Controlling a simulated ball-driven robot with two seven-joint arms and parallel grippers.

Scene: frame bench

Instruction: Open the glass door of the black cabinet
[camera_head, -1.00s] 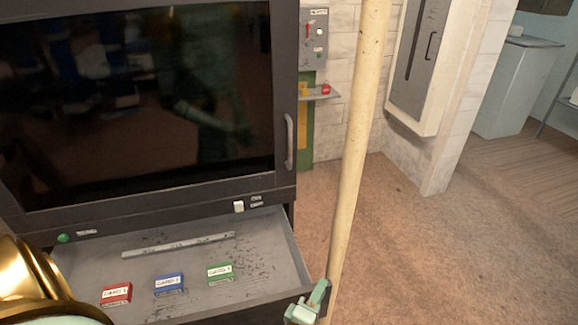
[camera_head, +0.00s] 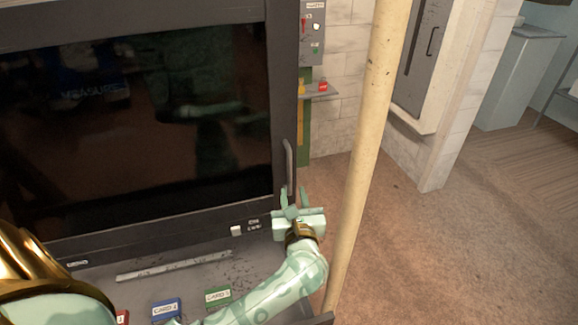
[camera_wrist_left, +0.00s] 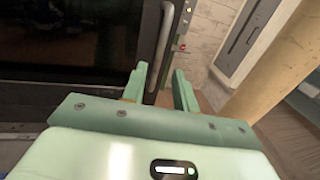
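The black cabinet (camera_head: 285,60) stands at the left of the head view. Its dark glass door (camera_head: 150,120) looks shut. A grey vertical bar handle (camera_head: 288,165) sits on the door's right edge; it also shows in the left wrist view (camera_wrist_left: 165,35). My left gripper (camera_head: 295,193) is at the handle's lower end, fingers pointing up. In the left wrist view the fingers (camera_wrist_left: 163,82) are apart and empty, with the handle beyond them, roughly in line with the gap. I cannot tell whether they touch it. My right gripper is not in view.
An open drawer (camera_head: 200,265) below the door holds a blue card (camera_head: 166,310), a green card (camera_head: 217,296) and a red one partly hidden. A cream pole (camera_head: 365,130) stands close right of my left gripper. Floor (camera_head: 440,240) is free further right.

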